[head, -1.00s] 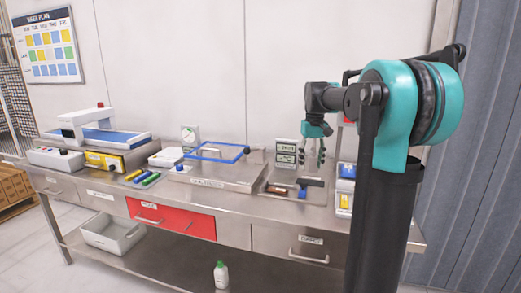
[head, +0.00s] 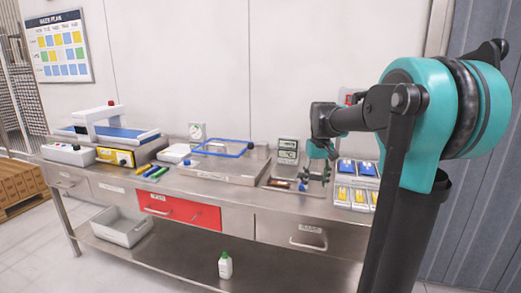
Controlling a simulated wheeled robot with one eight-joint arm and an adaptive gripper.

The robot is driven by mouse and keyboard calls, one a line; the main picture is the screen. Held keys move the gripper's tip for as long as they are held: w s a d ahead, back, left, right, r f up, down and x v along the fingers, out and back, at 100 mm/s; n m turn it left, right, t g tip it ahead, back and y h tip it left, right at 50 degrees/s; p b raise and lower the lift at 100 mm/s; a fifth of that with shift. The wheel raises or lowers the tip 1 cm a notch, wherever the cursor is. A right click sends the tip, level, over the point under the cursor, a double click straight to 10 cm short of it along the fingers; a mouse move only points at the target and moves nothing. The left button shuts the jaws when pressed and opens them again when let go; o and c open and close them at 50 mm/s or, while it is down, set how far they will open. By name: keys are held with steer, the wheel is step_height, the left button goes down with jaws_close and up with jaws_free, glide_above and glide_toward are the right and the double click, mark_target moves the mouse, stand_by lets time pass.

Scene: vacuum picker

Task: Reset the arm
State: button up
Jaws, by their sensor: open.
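My gripper (head: 315,178) hangs at the end of my teal and black arm, over the right part of the steel workbench (head: 225,195). Its fingers are open and point down and to the right. It is just above or in front of a shallow metal tray (head: 270,183) with small dark and orange-brown items. I see nothing clearly held between the fingers. The fingertips are small and partly blend with the things behind them.
Right of the gripper stand bins with blue and yellow items (head: 357,182). A blue frame (head: 222,147) lies on a steel box (head: 215,168). A small conveyor (head: 108,132) is at the left. A red drawer (head: 180,210) is in the bench front. A white bottle (head: 225,265) stands on the lower shelf.

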steer(key=s+f+m+t, duration=0.1)
steer(key=s+f+t, duration=0.2)
steer(key=s+f, duration=1.7)
steer(key=s, duration=0.3)
steer(key=shift+a+f, duration=0.15)
steer(key=shift+a, duration=0.15)
